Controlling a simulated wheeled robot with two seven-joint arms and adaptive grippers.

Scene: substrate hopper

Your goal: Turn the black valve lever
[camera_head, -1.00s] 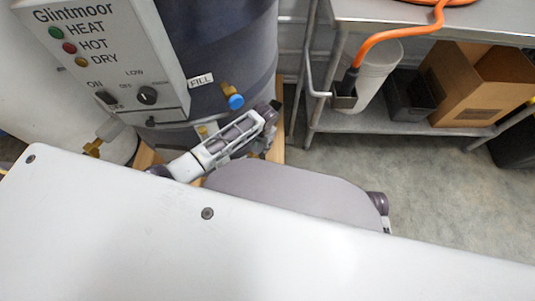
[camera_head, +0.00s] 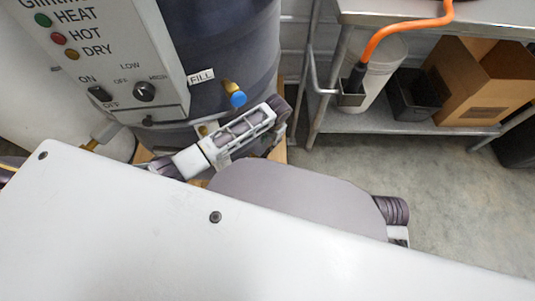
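I cannot make out a black valve lever with certainty. A brass fitting (camera_head: 203,130) low on the dark tank (camera_head: 225,40) shows only in part behind my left arm. A brass valve with a blue cap (camera_head: 236,98) sticks out above it, by the FILL label. My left arm reaches across the tank's lower front. My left gripper (camera_head: 272,146) is at its far end, low beside the tank; its fingers are too small and covered to read. My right gripper is not in view; only a ribbed dark part of mine shows at the right.
A control box (camera_head: 110,45) with lamps, a black switch (camera_head: 100,93) and a black knob (camera_head: 145,91) is on the tank's left. A steel rack (camera_head: 400,122) at right holds a white bucket (camera_head: 378,75), a black bin (camera_head: 413,95) and a cardboard box (camera_head: 485,80).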

